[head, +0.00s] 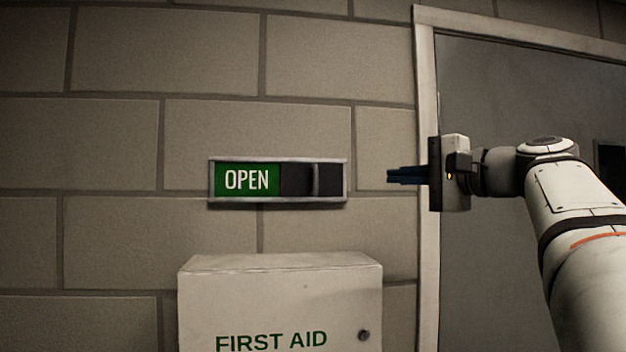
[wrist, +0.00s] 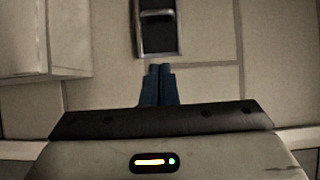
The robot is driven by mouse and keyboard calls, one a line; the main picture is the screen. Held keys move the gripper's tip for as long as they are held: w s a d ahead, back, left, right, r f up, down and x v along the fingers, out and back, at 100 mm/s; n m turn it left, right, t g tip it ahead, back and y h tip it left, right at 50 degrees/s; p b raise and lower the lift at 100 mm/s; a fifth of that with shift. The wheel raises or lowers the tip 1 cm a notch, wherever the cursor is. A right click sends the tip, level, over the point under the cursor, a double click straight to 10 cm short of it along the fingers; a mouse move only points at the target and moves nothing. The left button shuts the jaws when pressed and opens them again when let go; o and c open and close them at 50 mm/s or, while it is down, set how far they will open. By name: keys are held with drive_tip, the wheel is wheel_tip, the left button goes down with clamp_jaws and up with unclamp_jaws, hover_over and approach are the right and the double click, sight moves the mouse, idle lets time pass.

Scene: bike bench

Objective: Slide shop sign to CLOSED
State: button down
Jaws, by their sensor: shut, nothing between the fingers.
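The shop sign (head: 278,202) is a metal-framed slider on the block wall, and its left part shows a green panel reading OPEN (head: 247,180). A dark slider with an upright grey grip bar (head: 316,180) fills the right part. My gripper (head: 390,176) is shut and empty, to the right of the sign, with its blue fingers pointing left and clear of it in the head view. In the wrist view the shut fingers (wrist: 158,70) point up toward the sign frame (wrist: 138,45), whose dark end shows just beyond the tips. The green panel is out of that view.
A white FIRST AID box (head: 280,290) is on the wall below the sign and also shows at left in the wrist view (wrist: 40,40). A grey door (head: 520,90) with a pale frame (head: 425,60) is at right, behind my arm.

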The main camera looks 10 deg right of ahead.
sight(314, 180)
drive_tip(key=s+a+p+x, duration=0.1)
drive_tip(key=p+x, duration=0.3)
drive_tip(key=x, duration=0.9)
drive_tip(key=shift+s+a, duration=0.35)
drive_tip(key=shift+a, duration=0.35)
drive_tip(key=shift+a, duration=0.1)
